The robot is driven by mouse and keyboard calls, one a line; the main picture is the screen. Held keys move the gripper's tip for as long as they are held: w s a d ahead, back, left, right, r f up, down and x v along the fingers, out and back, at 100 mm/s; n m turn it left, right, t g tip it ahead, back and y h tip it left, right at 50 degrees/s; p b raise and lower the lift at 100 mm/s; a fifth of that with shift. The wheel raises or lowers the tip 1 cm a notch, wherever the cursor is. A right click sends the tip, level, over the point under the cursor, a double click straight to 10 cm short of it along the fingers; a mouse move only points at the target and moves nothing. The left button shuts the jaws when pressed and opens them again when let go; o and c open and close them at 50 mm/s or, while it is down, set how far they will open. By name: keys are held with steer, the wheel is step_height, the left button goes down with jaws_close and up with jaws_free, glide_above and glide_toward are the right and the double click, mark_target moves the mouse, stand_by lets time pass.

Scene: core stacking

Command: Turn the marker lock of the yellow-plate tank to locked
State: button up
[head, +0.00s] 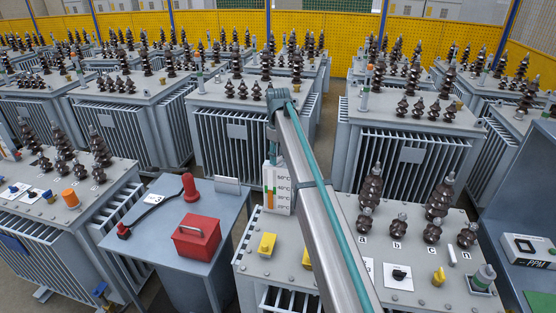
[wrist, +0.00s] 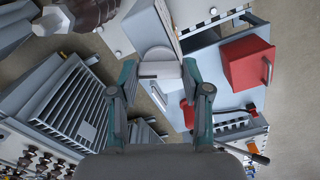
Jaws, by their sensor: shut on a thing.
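The near right tank (head: 325,235) has two yellow blocks, a yellow knob (head: 439,276) and a black switch (head: 399,274) on a white plate on its lid. I cannot tell which part is the marker lock or what its setting is. My gripper (wrist: 160,68) is shut on a pale rounded thing (wrist: 159,53), which I cannot identify for certain. In the head view my arm hides part of the lid. A white temperature scale (head: 277,190) shows beside my arm at the lid's back left corner.
A blue-grey table (head: 160,250) left of this tank holds a red box (head: 197,237) and a red handle with a black lead. Brown insulators (head: 372,190) stand on the lid's right half. More tanks stand close behind and at left. A grey panel unit is at far right.

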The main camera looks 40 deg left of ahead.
mark_target(278, 157)
steer(key=m+b, duration=0.2)
steer(key=m, duration=0.4)
steer(key=shift+f+b, duration=0.1)
steer(key=shift+b, duration=0.3)
steer(key=m+b, duration=0.1)
steer(key=m, duration=0.3)
steer(key=shift+m+b, duration=0.45)
steer(key=shift+m, duration=1.15)
steer(key=o, duration=1.2)
steer(key=shift+c, duration=0.2)
steer(key=shift+r, duration=0.2)
step_height(278, 157, up, 12)
steer(key=shift+f, duration=0.1)
